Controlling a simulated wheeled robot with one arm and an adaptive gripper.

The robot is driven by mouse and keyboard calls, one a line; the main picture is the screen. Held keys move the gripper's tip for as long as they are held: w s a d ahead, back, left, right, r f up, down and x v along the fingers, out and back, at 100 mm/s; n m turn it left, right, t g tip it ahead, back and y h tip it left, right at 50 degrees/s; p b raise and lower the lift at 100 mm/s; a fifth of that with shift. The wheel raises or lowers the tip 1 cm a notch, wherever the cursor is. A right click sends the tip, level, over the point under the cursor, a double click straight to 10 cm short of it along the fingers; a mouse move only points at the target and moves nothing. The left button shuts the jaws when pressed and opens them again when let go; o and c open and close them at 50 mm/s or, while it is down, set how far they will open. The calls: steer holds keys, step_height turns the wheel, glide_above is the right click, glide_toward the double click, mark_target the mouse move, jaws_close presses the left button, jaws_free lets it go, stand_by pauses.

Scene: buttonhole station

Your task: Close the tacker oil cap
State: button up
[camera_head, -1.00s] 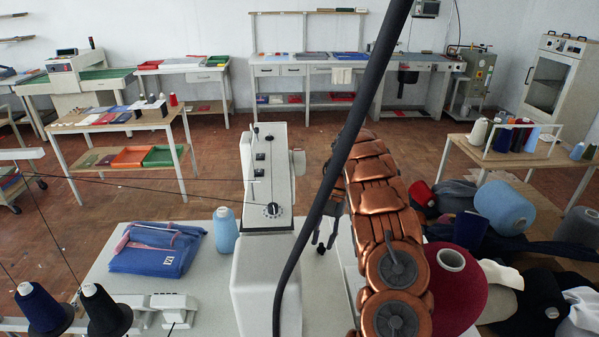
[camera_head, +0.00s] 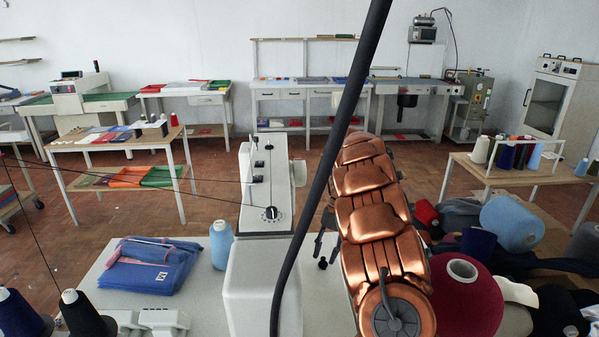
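The tacker (camera_head: 262,265) is the tall white machine in the middle of the table, with a black dial (camera_head: 271,214) and small dark fittings on its top. A small white part (camera_head: 299,173) juts from the right side of its head; I cannot tell whether this is the oil cap or whether the cap is open. My copper-coloured arm reaches forward just right of the tacker. Dark fingers of my gripper (camera_head: 320,248) show partly between arm and tacker, above the table. The rest is hidden behind the arm and a black cable, and I see nothing held.
Folded blue garments (camera_head: 150,267) and a light blue thread cone (camera_head: 221,246) stand left of the tacker. Dark thread cones (camera_head: 84,318) are at the front left. A maroon cone (camera_head: 466,300) and a heap of yarn and cloth crowd the right. Open floor lies behind.

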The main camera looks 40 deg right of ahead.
steer(key=shift+s+a+t+h+b, duration=0.2)
steer(key=shift+t+h+b, duration=0.35)
steer(key=shift+b, duration=0.85)
steer(key=t+b, duration=0.1)
steer(key=b, duration=0.1)
steer(key=h+b, duration=0.1)
steer(key=b, duration=0.1)
steer(key=shift+s+a+r+n+t, duration=0.1)
steer(key=shift+s+a+n+t, duration=0.15)
steer(key=shift+s+n+t, duration=0.1)
steer(key=shift+s+a+r+t+h+b, duration=0.15)
steer(key=shift+t+h+b, duration=0.2)
steer(key=shift+b, duration=0.5)
steer(key=shift+b, duration=0.4)
